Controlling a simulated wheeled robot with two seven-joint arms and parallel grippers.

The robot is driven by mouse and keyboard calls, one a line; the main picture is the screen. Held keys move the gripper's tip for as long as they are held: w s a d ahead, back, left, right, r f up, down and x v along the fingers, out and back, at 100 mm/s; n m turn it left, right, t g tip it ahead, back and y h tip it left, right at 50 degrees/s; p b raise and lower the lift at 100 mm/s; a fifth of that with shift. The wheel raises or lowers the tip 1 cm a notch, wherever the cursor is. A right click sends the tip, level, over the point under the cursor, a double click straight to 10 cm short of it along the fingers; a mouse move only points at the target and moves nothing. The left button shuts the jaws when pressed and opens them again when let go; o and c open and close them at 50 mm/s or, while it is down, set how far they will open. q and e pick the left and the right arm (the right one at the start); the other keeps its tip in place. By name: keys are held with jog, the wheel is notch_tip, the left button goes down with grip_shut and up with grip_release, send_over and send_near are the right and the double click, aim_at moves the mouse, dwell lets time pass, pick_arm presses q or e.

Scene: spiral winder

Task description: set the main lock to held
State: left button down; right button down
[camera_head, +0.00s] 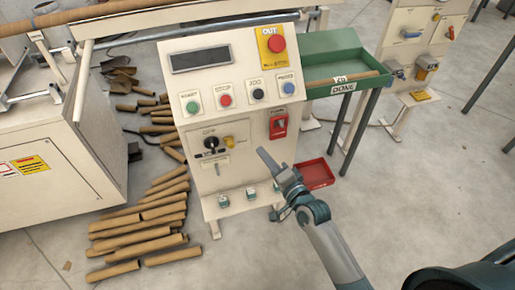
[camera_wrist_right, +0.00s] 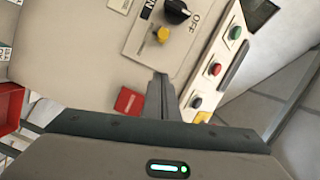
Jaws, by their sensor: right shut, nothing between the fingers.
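The control panel (camera_head: 235,90) stands at the centre of the head view. On its lower face are a black rotary knob (camera_head: 211,143) by an OFF label and a small yellow part (camera_head: 229,141), which may be the main lock. The knob (camera_wrist_right: 176,11) and yellow part (camera_wrist_right: 163,34) show at the top of the right wrist view. The knob's exact setting is hard to read. My right gripper (camera_head: 264,154) is shut and empty, in front of the panel, below and right of the yellow part. Its fingers (camera_wrist_right: 161,88) point toward the panel, apart from the yellow part.
A red switch (camera_head: 278,126) is close above the right gripper. Several push buttons (camera_head: 225,99) and a red stop button (camera_head: 277,43) are higher up. A red tray (camera_head: 313,174) lies right, a green bin (camera_head: 330,55) behind, and several brown tubes (camera_head: 145,240) on the floor left.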

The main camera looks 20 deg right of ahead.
jog(key=shift+v, duration=1.3)
jog(key=shift+f, duration=0.1)
jog(key=s+f+n+g+h, duration=0.1)
jog(key=s+f+n+g, duration=0.3)
jog(key=f, duration=1)
jog(key=s+f+n+g+h, duration=0.15)
jog(key=s+f, duration=0.35)
jog(key=f, duration=0.9)
jog(key=s+d+f+n+g, duration=0.1)
jog(key=s+f+n+g, duration=0.4)
jog(key=s+f, duration=1.6)
jog(key=s+n, duration=0.3)
jog(key=s, duration=0.1)
jog(key=shift+d+f, duration=0.2)
jog(key=shift+f, duration=0.15)
jog(key=shift+s+n+g+h, duration=0.15)
jog(key=shift+n+g+h, duration=0.1)
